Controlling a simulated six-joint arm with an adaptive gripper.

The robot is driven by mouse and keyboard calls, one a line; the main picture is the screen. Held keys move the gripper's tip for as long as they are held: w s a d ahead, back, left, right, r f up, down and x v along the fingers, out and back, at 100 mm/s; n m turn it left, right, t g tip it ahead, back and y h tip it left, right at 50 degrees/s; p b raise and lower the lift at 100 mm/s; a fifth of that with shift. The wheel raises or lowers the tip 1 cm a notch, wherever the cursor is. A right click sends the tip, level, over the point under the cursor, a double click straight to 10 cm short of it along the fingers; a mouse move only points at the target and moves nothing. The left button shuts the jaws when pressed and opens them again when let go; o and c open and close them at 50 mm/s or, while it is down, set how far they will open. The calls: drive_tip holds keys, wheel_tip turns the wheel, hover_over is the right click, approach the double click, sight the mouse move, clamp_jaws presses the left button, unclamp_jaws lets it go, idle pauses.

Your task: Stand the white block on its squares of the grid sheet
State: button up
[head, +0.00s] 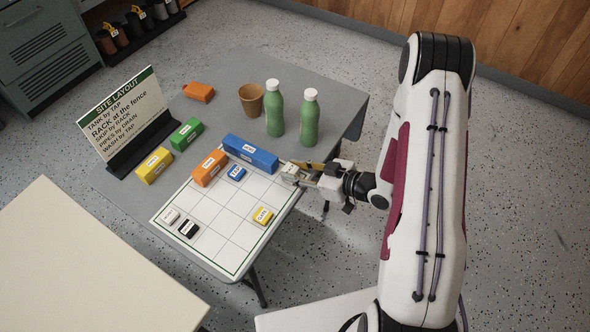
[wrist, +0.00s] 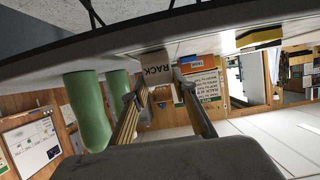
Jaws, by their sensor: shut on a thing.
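The white block (head: 289,171), with a RACK label (wrist: 155,70) facing the wrist camera, is between the fingertips of my gripper (head: 302,173). My gripper is shut on it, with a finger on each side in the wrist view (wrist: 161,92). The block is at the upper right corner of the grid sheet (head: 221,215), just right of the long blue block (head: 250,154). I cannot tell whether its underside touches the sheet. The layout sign (head: 125,117) stands at the table's left edge and includes the line "RACK at the fence".
An orange block (head: 209,169) adjoins the blue one. On the sheet are a small blue piece (head: 236,174), a yellow piece (head: 262,216), a black piece (head: 188,228) and a small white piece (head: 170,216). Green bottles (head: 275,108) and a brown cup (head: 251,99) stand behind. The sheet's middle is bare.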

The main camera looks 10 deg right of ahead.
drive_tip(key=shift+f, duration=0.1)
drive_tip(key=o, duration=1.1)
drive_tip(key=shift+v, duration=6.05)
